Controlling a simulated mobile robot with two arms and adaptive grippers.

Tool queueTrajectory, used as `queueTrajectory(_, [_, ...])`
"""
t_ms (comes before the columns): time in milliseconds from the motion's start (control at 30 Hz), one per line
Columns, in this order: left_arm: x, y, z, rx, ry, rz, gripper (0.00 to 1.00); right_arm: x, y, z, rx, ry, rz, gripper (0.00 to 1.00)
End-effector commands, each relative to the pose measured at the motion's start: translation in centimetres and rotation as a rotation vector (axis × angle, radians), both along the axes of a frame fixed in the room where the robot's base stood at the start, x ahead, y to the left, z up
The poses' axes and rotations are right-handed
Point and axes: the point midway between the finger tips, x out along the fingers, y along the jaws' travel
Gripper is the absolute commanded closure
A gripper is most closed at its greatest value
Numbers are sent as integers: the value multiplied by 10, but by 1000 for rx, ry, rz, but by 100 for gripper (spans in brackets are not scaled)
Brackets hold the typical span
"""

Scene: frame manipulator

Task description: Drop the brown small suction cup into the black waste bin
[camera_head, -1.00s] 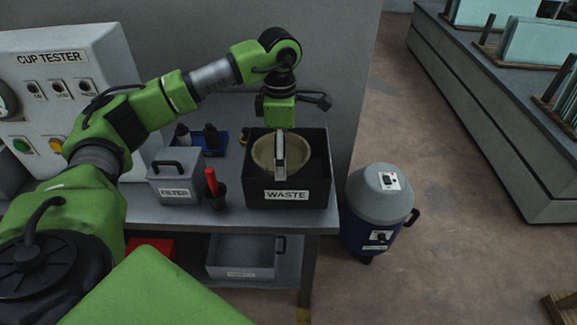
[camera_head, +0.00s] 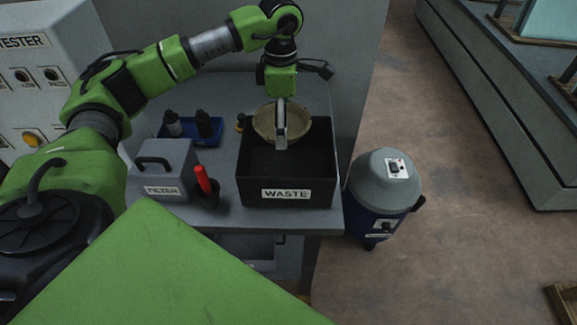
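The brown suction cup (camera_head: 263,122) is a round, tan, shallow cup. It hangs over the rear part of the black waste bin (camera_head: 285,178), a square open box labelled WASTE on the table. My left gripper (camera_head: 281,138) points down from above and is shut on the cup, with one finger showing in front of it. The far finger is hidden. The bin's dark interior shows below the cup and looks empty, though its floor is hard to see. My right gripper is not in view.
Left of the bin are a grey FILTER box (camera_head: 162,172), a red-handled tool in a dark holder (camera_head: 207,186) and a blue tray (camera_head: 190,130) with dark bottles. A blue-grey vacuum (camera_head: 383,195) stands on the floor at the right. A CUP TESTER panel (camera_head: 30,95) is at far left.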

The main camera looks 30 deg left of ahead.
Motion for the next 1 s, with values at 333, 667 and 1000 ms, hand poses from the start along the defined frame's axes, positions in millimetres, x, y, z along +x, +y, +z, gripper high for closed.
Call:
queueTrajectory(333, [1, 1, -35, 0, -2, 1, 40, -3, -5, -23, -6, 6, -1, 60])
queueTrajectory(667, [1, 0, -35, 0, -2, 1, 0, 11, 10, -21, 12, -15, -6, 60])
queueTrajectory(1000, [1, 0, -29, -1, -3, 1, 0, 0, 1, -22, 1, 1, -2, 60])
